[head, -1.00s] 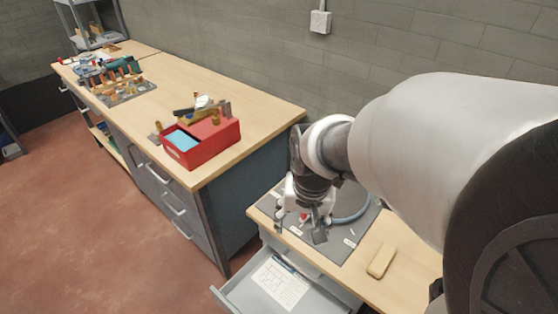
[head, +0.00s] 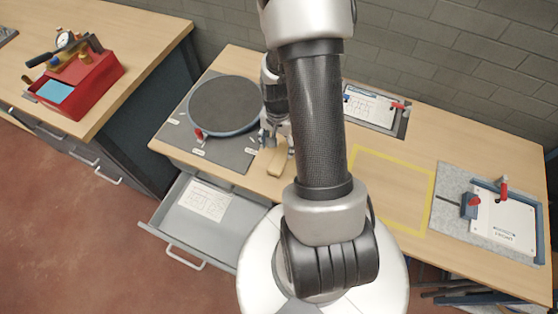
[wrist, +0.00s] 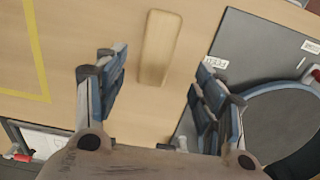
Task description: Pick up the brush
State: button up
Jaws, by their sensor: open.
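A plain tan wooden block with rounded ends (head: 266,163) lies on the worktable, to the right of the grey mat. It is the likeliest brush, though no bristles show. The wrist view shows the same block (wrist: 160,48) from above, between my spread fingers and a little ahead of them. My gripper (wrist: 158,75) is open and empty, with blue-grey pads on both sides. In the head view my gripper (head: 273,138) is partly hidden by my arm and hangs just behind the block.
A grey mat (head: 240,155) carries a round dark disc (head: 223,104). An open drawer (head: 165,215) juts out below. A yellow-outlined area (head: 395,185) is clear. A clamped plate (head: 505,222) sits at the right. A red box (head: 100,80) stands on the left bench.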

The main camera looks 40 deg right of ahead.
aim_at(279, 159)
notch_tip(279, 159, down, 4)
jog(key=shift+r+b, duration=0.2)
jog(key=shift+b, duration=0.15)
jog(key=shift+s+f+b, duration=0.2)
jog(key=shift+f+b, duration=0.7)
jog(key=shift+f, duration=1.85)
jog(key=shift+r, duration=0.1)
jog(key=c, duration=1.3)
